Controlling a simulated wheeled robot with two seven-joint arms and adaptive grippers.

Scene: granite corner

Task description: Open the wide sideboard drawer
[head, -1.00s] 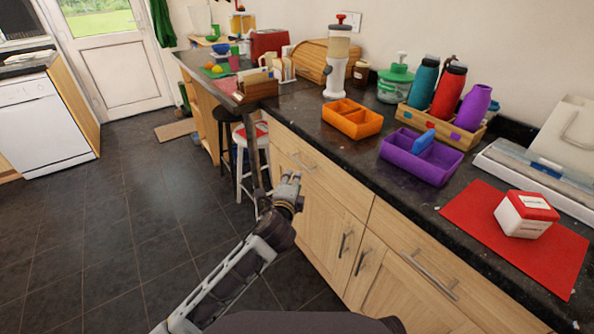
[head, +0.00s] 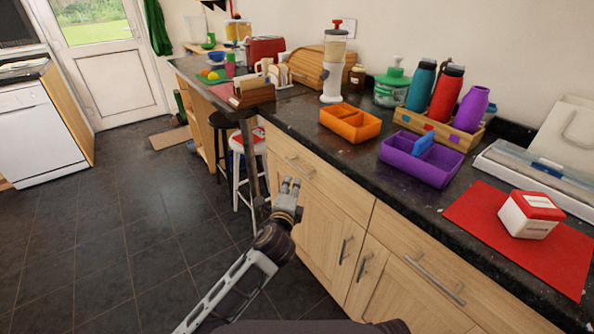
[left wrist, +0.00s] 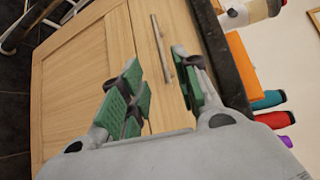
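The wooden sideboard has a drawer front (head: 325,186) with a bar handle (head: 299,166), and another drawer front (head: 400,256) with a longer handle (head: 434,279) nearer to me. Both drawers look closed. My left gripper (head: 291,184) is in front of the farther drawer, close below its handle in the head view. In the left wrist view its green-padded fingers (left wrist: 158,88) are spread apart and empty. A bar handle (left wrist: 162,48) lies ahead, in line with the gap between them; I see no contact. My right gripper is not in view.
Cupboard doors with handles (head: 345,250) sit below the drawers. The dark countertop (head: 365,150) holds an orange tray (head: 350,129), a purple tray (head: 421,170), bottles and a red mat (head: 470,222). A white stool (head: 248,150) stands beyond my gripper. Floor at left is clear.

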